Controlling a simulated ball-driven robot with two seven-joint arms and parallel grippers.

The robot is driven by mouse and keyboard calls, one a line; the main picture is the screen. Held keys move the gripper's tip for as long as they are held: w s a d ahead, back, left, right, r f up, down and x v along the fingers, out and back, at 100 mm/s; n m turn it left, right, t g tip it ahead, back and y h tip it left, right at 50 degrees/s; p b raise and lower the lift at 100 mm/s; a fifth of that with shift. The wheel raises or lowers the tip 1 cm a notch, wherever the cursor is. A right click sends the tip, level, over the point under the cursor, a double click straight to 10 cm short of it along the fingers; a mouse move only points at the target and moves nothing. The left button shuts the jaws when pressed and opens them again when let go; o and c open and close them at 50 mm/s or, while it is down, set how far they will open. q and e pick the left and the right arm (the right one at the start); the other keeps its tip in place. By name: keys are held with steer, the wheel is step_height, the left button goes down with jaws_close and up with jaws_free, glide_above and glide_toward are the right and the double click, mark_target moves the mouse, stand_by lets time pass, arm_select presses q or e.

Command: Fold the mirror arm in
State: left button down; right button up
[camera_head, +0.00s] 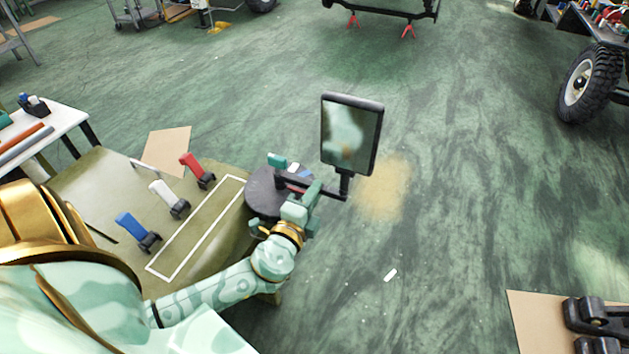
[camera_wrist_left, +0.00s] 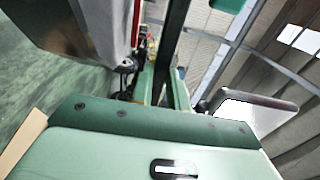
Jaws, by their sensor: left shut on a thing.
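The mirror (camera_head: 350,135) is a dark-framed rectangular panel standing upright at the outer end of the dark mirror arm (camera_head: 333,192). The arm runs from a dark round mount (camera_head: 262,190) at the table's right end out to the right. My left gripper (camera_head: 307,194) is shut on the mirror arm, between the mount and the mirror. In the left wrist view a dark bar lies between the long green fingers (camera_wrist_left: 165,75), and a rounded dark-edged panel, seemingly the mirror (camera_wrist_left: 255,108), is at right. The fingers partly hide the grip. My right gripper is not in view.
Red (camera_head: 197,170), white (camera_head: 169,199) and blue (camera_head: 137,231) clamp-like pieces stand on the olive table (camera_head: 90,185) beside a white outlined rectangle. A wheeled chassis (camera_head: 590,85) stands far right. Black parts (camera_head: 598,318) lie on cardboard at lower right. Floor right of the mirror is clear.

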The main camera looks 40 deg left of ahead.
arm_select(q)
steer(key=c, duration=1.4)
jaws_free()
steer(key=shift+s, duration=0.1)
steer(key=shift+o, duration=0.2)
steer(key=b+v, duration=0.1)
steer(key=v, duration=1.5)
steer(key=shift+s, duration=0.2)
